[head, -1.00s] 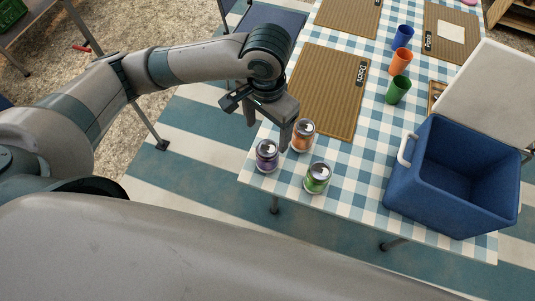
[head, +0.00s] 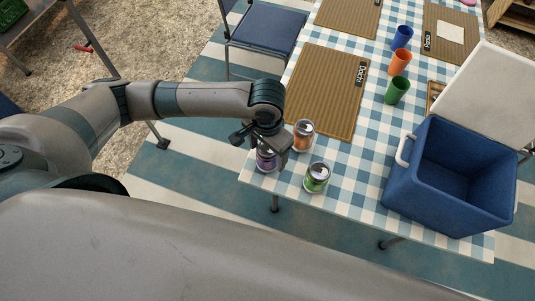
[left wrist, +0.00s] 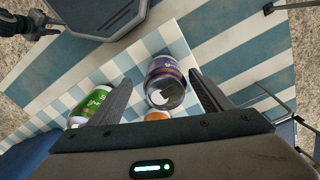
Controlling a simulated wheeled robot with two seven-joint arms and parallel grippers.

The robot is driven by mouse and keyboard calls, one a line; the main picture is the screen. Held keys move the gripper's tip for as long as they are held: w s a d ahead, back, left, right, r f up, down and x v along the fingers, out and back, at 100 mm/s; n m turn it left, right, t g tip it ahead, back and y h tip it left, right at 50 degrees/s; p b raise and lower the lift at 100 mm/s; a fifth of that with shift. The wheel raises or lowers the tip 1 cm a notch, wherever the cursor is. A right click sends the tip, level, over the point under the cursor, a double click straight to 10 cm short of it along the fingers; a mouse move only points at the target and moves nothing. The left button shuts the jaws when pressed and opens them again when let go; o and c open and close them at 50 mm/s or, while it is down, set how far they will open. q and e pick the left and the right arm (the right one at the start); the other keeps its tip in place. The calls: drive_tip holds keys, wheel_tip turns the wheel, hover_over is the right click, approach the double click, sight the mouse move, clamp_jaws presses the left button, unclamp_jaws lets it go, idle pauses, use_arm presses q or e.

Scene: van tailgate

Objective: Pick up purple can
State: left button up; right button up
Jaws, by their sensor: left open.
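The purple can (head: 265,162) stands at the near left corner of the checked table (head: 345,200), partly hidden by my left gripper (head: 267,148). In the left wrist view the purple can (left wrist: 165,85) lies between the two open fingers of my left gripper (left wrist: 165,95), with nothing gripped. The green can (head: 317,178) stands to the right of it and also shows just outside the left finger in the left wrist view (left wrist: 92,103). The orange can (head: 303,134) stands behind; only its edge shows in the left wrist view (left wrist: 157,116). My right gripper is not seen in the head view.
A blue cooler (head: 455,180) with its white lid open stands on the right of the table. Green (head: 397,90), orange (head: 400,62) and blue (head: 402,37) cups and brown placemats (head: 325,90) lie farther back. A chair (head: 262,30) stands at the left edge.

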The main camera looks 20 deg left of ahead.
use_arm(q)
drive_tip(key=shift+f, duration=0.15)
drive_tip(key=shift+w+f, duration=0.15)
drive_tip(key=shift+f, duration=0.1)
drive_tip(key=shift+w+a+f+p, duration=0.15)
drive_tip(key=shift+f+p, duration=0.25)
drive_tip(key=shift+f, duration=0.7)
drive_tip(key=shift+w+f+p, duration=0.15)
drive_tip(key=shift+f+p, duration=0.2)
drive_tip(key=shift+f, duration=0.75)
drive_tip(key=c, duration=1.4)
drive_tip(key=shift+r, duration=0.1)
wheel_tip(320, 180, up, 10)
drive_tip(key=shift+f+b, duration=0.1)
drive_tip(key=shift+b, duration=0.7)
